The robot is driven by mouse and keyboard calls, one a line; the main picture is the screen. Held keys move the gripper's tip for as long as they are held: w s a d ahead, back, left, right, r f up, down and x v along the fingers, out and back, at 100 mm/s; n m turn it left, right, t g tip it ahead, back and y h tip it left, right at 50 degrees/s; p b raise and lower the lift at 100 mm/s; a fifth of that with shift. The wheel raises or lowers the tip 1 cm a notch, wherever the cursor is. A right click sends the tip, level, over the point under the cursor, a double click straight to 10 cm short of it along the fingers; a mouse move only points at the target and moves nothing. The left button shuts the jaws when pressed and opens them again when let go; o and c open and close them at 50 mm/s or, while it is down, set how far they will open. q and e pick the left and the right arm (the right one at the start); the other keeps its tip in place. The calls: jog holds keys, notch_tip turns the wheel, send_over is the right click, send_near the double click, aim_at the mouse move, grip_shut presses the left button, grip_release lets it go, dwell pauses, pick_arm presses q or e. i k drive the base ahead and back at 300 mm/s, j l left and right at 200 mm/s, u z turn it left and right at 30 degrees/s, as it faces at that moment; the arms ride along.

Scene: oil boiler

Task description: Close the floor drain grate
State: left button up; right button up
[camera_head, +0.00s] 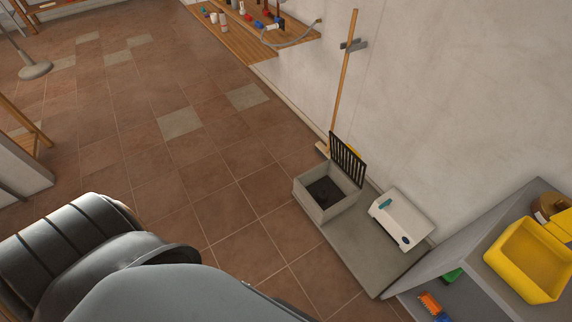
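The floor drain grate (348,160) is a dark slatted panel. It stands raised, close to upright, at the far wall-side edge of a grey square drain box (313,206). The box is open on top, and a dark drain fitting (322,190) shows inside it. Neither of my grippers is in view. A large grey and black part of my own body fills the lower left and hides the floor there.
A white box (401,219) stands on a grey slab beside the drain. A wooden-handled tool (343,80) leans on the wall behind the grate. A grey shelf with a yellow bin (530,260) is at lower right. Tiled floor left of the drain is clear.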

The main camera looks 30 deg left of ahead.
aim_at(356, 156)
jog(key=u, duration=0.4)
jog(key=i+j, duration=0.75)
jog(key=j, duration=0.2)
